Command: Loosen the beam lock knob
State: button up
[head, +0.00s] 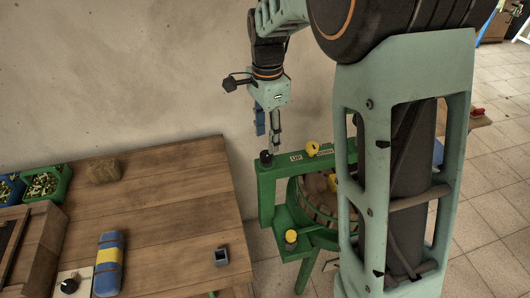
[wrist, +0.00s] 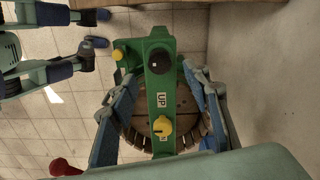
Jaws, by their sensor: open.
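A green beam (head: 298,168) on a green stand bears a round black knob (head: 265,158) at its left end and a yellow knob (head: 312,148) further right, near the labels. In the wrist view, the black knob (wrist: 160,61) is beyond my fingertips and the yellow knob (wrist: 162,126) is nearer the camera. No label shows which is the beam lock knob. My gripper (head: 272,138) points down just above the black knob; in the wrist view its blue fingers (wrist: 162,84) are spread either side of the beam, with nothing between them gripped.
A round slatted wooden tub (head: 318,216) is under the beam. A yellow-topped piece (head: 291,237) stands on a lower green bracket. A wooden table (head: 160,195) at left carries green and blue crates, a blue-yellow block (head: 109,263) and a small dark cup (head: 221,256). A wall is behind.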

aim_at(267, 154)
notch_tip(267, 154, down, 8)
jog(key=shift+r, duration=0.25)
jog(key=shift+c, duration=0.6)
jog(key=c, duration=1)
